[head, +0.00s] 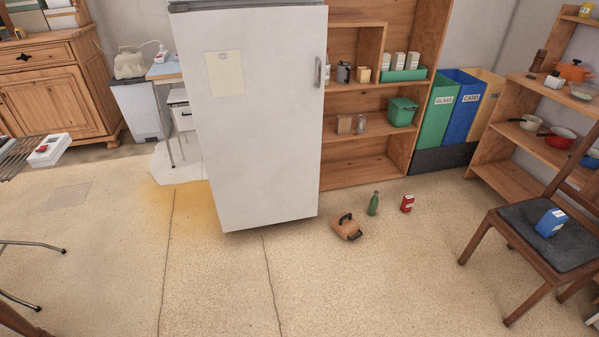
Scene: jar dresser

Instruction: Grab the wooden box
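A small wooden box (348,231) with dark handles lies on the floor in the head view, just right of the refrigerator's lower right corner. One dark handle arches over its top, and another dark strip shows at its front right. It stands apart from the refrigerator and from the green bottle. My gripper is not in view.
A white refrigerator (255,130) stands left of the box. A green bottle (374,204) and a red carton (407,203) stand behind and right of it. A chair (520,232) bearing a blue carton (550,222) is at the right. The floor in front is clear.

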